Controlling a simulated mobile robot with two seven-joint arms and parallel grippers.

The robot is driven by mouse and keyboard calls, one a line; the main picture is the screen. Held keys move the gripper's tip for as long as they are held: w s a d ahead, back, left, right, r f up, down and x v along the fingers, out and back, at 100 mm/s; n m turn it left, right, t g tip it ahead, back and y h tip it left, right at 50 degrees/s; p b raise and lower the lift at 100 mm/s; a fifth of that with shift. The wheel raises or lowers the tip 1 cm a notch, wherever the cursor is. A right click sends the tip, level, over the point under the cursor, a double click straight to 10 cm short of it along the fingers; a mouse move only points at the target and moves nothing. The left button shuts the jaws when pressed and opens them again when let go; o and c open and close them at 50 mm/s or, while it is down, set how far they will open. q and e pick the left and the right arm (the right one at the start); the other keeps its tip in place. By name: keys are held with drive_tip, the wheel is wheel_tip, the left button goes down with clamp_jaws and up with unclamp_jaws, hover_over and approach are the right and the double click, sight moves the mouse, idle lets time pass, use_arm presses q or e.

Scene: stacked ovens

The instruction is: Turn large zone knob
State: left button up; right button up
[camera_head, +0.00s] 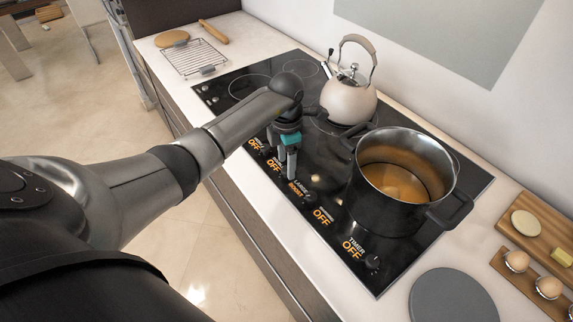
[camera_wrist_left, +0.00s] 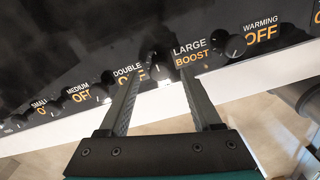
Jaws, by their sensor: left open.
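In the head view the knob (camera_head: 311,198) sits in the front row of controls. My left gripper (camera_head: 291,176) is above this row, just left of the LARGE label, fingers pointing down. Contact cannot be judged. My right gripper is not in view.
A black pot (camera_head: 385,211) stands right of the gripper and a beige kettle (camera_head: 347,98) behind it on the hob. Neighbouring labels, including WARMING and TIMER, read OFF. A timer knob (camera_head: 372,263) is at the near end. A grey round plate (camera_head: 454,297) lies on the counter.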

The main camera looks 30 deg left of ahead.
use_arm(q)
drive_tip(key=shift+f, duration=0.8)
drive_tip(key=shift+c, duration=0.3)
clamp_jaws()
